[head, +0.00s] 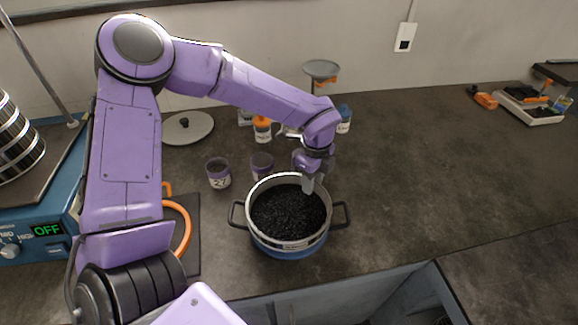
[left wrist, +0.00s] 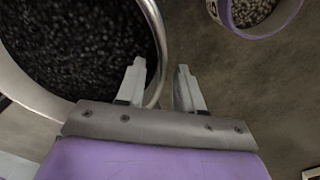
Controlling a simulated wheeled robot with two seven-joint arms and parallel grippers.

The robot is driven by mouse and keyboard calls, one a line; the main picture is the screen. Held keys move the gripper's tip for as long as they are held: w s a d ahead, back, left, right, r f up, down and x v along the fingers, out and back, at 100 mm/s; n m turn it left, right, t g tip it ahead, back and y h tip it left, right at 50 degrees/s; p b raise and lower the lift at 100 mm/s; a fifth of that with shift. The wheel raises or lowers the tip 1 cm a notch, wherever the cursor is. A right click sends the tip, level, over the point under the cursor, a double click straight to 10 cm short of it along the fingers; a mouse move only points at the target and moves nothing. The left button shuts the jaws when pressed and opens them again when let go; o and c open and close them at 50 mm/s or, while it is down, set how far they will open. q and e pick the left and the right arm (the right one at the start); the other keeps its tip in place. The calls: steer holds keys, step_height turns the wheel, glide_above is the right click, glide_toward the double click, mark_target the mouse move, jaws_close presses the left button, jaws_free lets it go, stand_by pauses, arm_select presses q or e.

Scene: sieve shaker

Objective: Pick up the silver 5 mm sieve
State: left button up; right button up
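The silver sieve (head: 262,188), full of black granules (head: 288,214), sits upright on a blue round pan (head: 285,252) with two dark side handles, at the middle front of the counter. A label on its front is too small to read. My left gripper (head: 309,184) points down at the sieve's far right rim. In the left wrist view, the sieve's rim (left wrist: 154,40) runs between the two spread fingers (left wrist: 158,82), with a gap on at least the right side. The fingers are open. My right gripper does not show.
Purple labelled cups (head: 218,173) and bottles (head: 262,129) stand behind the sieve. The blue shaker (head: 40,225), showing OFF, and a sieve stack (head: 15,140) are at left. A flat round lid (head: 188,127) lies behind. A balance (head: 530,105) is far right.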

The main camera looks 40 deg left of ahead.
arm_select(q)
jaws_close()
